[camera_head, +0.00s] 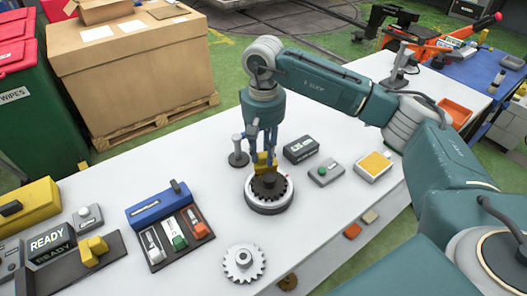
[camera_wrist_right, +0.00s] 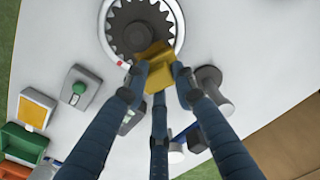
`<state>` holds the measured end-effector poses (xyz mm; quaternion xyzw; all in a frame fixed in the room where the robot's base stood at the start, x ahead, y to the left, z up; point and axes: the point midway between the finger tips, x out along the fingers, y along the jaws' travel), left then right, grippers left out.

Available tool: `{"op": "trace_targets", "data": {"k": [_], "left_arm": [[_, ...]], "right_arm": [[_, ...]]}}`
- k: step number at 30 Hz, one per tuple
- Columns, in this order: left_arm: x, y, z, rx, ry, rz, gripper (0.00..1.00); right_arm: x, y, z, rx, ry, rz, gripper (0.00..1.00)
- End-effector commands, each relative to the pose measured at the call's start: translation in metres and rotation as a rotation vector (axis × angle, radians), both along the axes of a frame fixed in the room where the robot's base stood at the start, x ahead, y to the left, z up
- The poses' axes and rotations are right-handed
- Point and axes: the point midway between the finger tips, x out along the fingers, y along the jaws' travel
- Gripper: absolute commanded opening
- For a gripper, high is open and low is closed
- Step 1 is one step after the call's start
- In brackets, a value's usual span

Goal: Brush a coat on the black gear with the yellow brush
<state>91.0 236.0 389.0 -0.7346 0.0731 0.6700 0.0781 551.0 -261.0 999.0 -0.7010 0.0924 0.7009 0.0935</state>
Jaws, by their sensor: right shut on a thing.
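The black gear (camera_head: 267,187) lies flat on a round turntable with a pale rim (camera_head: 270,208) on the white table. It also shows at the top of the wrist view (camera_wrist_right: 138,32). My right gripper (camera_head: 265,154) points down over the gear, shut on the yellow brush (camera_head: 264,163). In the wrist view the brush (camera_wrist_right: 154,62) sits between the fingertips and overlaps the gear's near edge. Its lower end is at or just above the gear; I cannot tell whether they touch. My left gripper is out of view.
A grey post (camera_head: 238,157) stands close left of the turntable. A dark box (camera_head: 300,150), a green-button box (camera_head: 326,173) and a yellow-topped box (camera_head: 374,166) are to the right. A white gear (camera_head: 243,262) lies in front. A tool tray (camera_head: 183,253) is front left.

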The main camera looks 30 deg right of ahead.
Motion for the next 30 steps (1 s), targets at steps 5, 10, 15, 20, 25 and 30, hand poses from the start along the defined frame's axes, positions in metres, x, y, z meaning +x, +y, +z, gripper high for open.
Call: {"op": "trace_targets", "data": {"k": [5,10,15,20,25,30], "left_arm": [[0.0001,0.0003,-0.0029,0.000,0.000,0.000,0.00],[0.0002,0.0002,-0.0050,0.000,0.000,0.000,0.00],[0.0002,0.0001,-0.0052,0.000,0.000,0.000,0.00],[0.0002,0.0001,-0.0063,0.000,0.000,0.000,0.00],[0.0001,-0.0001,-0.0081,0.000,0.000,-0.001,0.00],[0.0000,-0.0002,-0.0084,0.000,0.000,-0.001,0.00]], "right_arm": [[-0.0001,-0.0002,-0.0035,0.000,0.000,0.000,0.05],[-0.0001,-0.0002,-0.0061,0.000,0.000,0.000,0.05],[-0.0001,-0.0002,-0.0065,0.000,0.000,0.000,0.05],[-0.0023,0.0002,-0.0069,0.000,0.000,-0.001,0.05],[-0.0069,0.0017,-0.0070,0.000,0.000,0.001,0.05],[-0.0089,0.0023,-0.0065,-0.001,0.000,0.000,0.05]]}}
